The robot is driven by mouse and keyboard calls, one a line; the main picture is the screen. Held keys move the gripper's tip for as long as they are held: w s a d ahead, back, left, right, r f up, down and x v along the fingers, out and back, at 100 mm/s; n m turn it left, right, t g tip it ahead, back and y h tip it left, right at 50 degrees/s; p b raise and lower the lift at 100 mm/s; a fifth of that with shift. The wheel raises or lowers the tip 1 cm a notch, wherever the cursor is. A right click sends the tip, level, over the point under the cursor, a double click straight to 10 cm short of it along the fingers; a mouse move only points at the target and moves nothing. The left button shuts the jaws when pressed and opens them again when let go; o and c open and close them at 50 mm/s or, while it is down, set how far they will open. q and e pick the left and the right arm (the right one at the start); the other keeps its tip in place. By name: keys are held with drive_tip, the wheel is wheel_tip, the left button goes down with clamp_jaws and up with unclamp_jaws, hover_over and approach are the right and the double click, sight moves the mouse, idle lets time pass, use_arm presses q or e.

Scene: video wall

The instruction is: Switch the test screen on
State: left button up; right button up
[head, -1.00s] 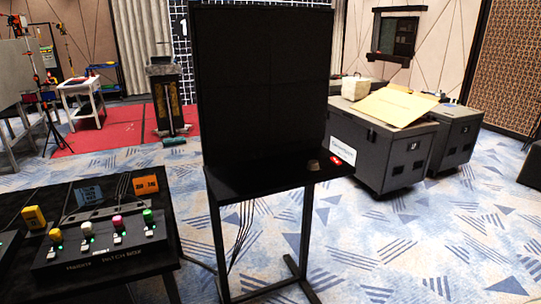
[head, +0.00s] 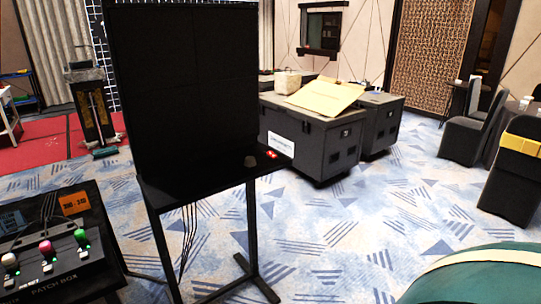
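The test screen (head: 182,85) is a large black panel in the head view, left of centre, and its face is dark. It stands on a black stand with a small shelf (head: 205,178). A red button or switch (head: 271,154) sits at the shelf's right end, with a small brown-grey object (head: 250,161) beside it. The patch box (head: 55,262) at lower left carries white, pink and green knobs and small green lights; its left part is cut off by the frame. Neither gripper shows in the view.
Dark cases (head: 312,140) with a cardboard sheet (head: 325,95) on top stand behind the stand to the right. Covered chairs (head: 515,170) stand at far right. A green rounded thing (head: 480,278) fills the lower right corner. Patterned carpet (head: 370,225) is open between them.

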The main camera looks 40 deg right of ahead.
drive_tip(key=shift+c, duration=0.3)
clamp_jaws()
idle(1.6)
